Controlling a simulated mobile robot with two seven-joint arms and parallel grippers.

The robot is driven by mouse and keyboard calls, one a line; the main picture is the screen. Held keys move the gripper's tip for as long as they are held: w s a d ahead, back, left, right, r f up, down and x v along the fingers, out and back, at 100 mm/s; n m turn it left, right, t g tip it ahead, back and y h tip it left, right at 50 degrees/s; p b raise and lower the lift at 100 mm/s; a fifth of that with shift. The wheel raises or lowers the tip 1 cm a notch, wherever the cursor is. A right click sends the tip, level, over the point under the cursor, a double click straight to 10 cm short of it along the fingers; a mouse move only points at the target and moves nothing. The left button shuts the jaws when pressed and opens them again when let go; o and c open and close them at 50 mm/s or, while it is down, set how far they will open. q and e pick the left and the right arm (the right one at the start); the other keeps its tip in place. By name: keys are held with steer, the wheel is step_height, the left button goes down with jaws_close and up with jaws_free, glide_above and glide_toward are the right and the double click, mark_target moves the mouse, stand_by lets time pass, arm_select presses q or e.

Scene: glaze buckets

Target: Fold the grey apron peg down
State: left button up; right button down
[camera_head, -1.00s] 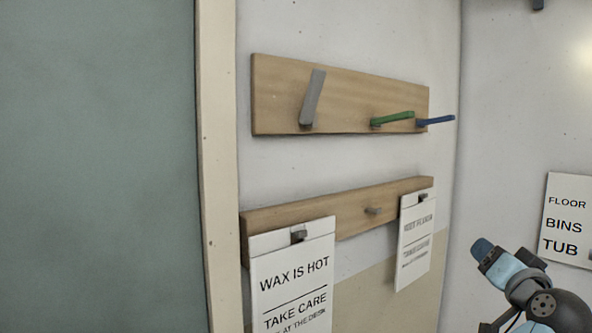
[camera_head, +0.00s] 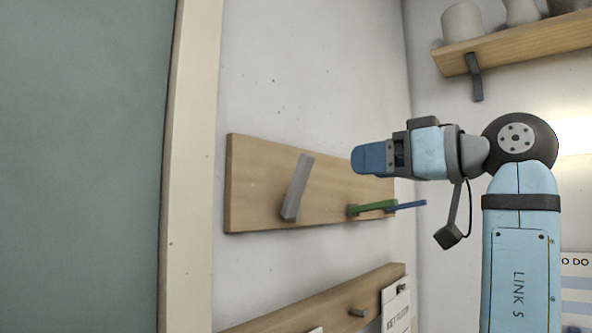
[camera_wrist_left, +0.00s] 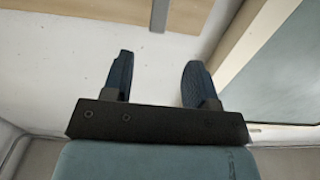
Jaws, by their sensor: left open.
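The grey apron peg (camera_head: 297,188) stands up, tilted a little, against the upper wooden board (camera_head: 255,190) on the wall. The green peg (camera_head: 370,208) and blue peg (camera_head: 407,205) stick out from the board to its right. My left gripper (camera_head: 357,160) is right of the grey peg in the head view, its blue fingers pointing left, apart from the peg. In the left wrist view, the fingers (camera_wrist_left: 158,80) are open with nothing between them. A grey piece at the top there, apparently the grey peg (camera_wrist_left: 160,14), lies beyond the fingertips. My right gripper is not in view.
A lower wooden rail (camera_head: 330,300) with a small peg and hanging signs runs below. A shelf (camera_head: 520,45) with pots is at upper right. A green panel (camera_head: 85,160) with a cream frame (camera_head: 190,150) is at left. Bare wall lies above the board.

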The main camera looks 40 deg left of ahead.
mark_target(308, 170)
arm_select(q)
steer(key=a, duration=0.3)
steer(key=a+p, duration=0.1)
steer(key=a, duration=0.3)
steer(key=s+a+p, duration=0.1)
steer(key=a, duration=0.3)
steer(key=shift+s+a+f, duration=0.1)
steer(key=shift+s+a, duration=0.05)
steer(key=shift+a, duration=0.75)
jaws_close()
